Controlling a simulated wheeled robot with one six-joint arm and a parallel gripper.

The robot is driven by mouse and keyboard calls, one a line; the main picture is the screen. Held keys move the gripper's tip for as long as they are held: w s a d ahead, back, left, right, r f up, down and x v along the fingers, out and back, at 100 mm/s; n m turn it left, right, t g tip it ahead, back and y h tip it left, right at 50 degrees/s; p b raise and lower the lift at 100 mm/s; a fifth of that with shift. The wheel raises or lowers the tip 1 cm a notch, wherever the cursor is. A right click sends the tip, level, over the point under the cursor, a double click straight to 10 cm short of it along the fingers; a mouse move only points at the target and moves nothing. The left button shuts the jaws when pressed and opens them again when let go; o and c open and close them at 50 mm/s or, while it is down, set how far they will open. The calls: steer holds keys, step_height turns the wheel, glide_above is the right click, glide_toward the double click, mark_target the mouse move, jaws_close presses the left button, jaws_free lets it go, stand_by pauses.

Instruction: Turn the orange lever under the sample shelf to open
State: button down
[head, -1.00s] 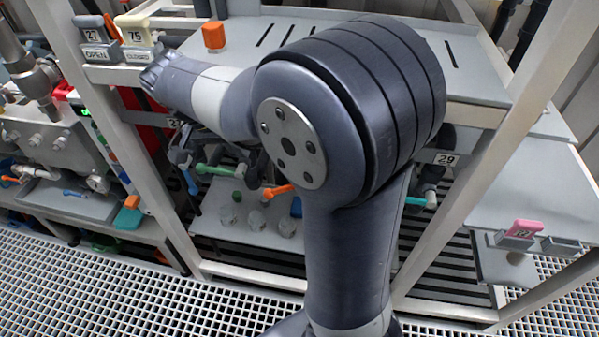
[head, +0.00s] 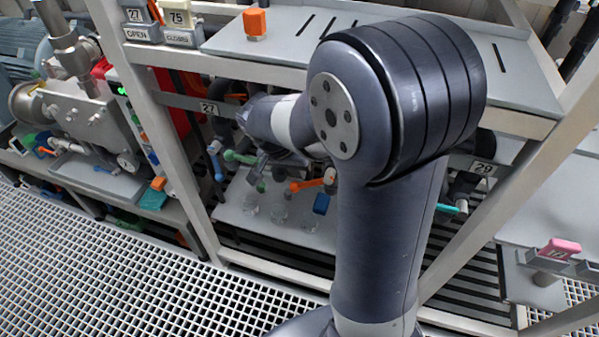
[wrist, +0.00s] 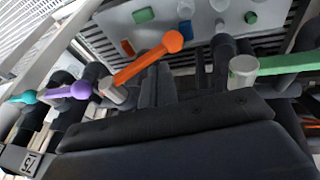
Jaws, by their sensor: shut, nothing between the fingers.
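The orange lever (head: 308,185) is under the sample shelf (head: 290,45), nearly level, with its round knob to the left. In the wrist view the orange lever (wrist: 145,62) runs slantwise from a grey valve stem to its knob, just ahead of my fingers. My gripper (head: 258,165) reaches under the shelf, left of the lever, near the green lever (head: 238,157). In the wrist view my gripper (wrist: 165,80) is shut and empty. A small gap seems to lie between fingers and lever, but contact is hard to judge.
A purple lever (wrist: 72,91) and a teal lever (wrist: 22,97) lie left in the wrist view. A blue lever (head: 216,162) hangs beside the green one. Dark pipes surround the levers. Frame posts (head: 165,130) bound the bay.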

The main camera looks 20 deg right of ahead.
steer(key=shift+s+d+f, duration=0.15)
steer(key=shift+d+f, duration=0.05)
steer(key=shift+f, duration=0.1)
steer(key=shift+f+g+h+b, duration=0.4)
steer(key=shift+f, duration=0.15)
steer(key=shift+f+b, duration=0.5)
steer(key=shift+b, duration=0.1)
steer(key=shift+r, duration=0.1)
